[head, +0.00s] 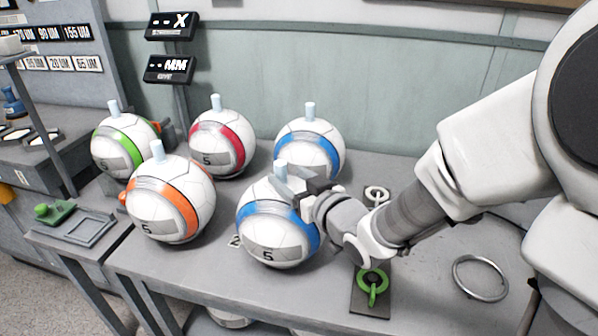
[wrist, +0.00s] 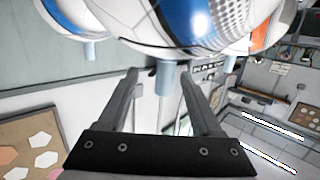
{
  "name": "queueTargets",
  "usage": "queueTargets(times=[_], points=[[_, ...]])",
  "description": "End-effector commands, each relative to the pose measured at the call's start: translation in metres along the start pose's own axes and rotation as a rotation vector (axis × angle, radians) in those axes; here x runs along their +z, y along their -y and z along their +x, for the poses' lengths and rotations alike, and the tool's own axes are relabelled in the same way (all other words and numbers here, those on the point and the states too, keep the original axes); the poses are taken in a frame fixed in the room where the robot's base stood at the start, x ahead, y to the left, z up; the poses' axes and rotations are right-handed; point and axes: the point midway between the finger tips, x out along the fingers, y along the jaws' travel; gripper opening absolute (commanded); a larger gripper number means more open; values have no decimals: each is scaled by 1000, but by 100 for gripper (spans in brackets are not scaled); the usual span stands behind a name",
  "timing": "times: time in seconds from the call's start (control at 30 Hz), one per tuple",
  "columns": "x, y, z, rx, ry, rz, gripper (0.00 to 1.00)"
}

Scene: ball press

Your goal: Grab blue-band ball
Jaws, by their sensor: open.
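The front blue-band ball (head: 268,237) is white with a "5" on it and sits at the table's front edge. A light stem stands on its top. A second blue-band ball (head: 312,157) sits behind it. My gripper (head: 285,180) is at the top of the front ball, beside its stem, partly hiding it. In the wrist view, which is upside down, a blue-banded ball (wrist: 160,20) fills the top. Its stem (wrist: 166,78) lies between the two open fingers of my gripper (wrist: 160,77). I see a gap on both sides of the stem.
An orange-band ball (head: 168,205) sits close on the left. A red-band ball (head: 222,143) and a green-band ball (head: 122,148) are farther back. A green ring fixture (head: 372,284) and a metal ring (head: 480,278) lie to the right on the table.

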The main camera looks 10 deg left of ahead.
Motion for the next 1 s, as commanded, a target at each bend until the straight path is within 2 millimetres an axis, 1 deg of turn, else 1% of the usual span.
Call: queueTargets(times=[0.03, 0.17, 0.23, 0.4, 0.5, 0.6, 0.8, 0.83, 0.97, 1.0], points=[[3, 0, 5, -1, 0, 0, 66], [3, 0, 12, 0, 1, 1, 66], [4, 2, 19, -1, 1, 1, 66], [4, 9, 46, -1, 1, 2, 66], [3, 8, 57, -1, 1, 2, 66], [3, 8, 62, 0, 1, 2, 66], [2, 8, 62, 1, 2, 1, 66], [2, 8, 62, 1, 2, 1, 65], [2, 8, 62, 1, 2, 1, 41], [2, 7, 62, 1, 2, 1, 34]])
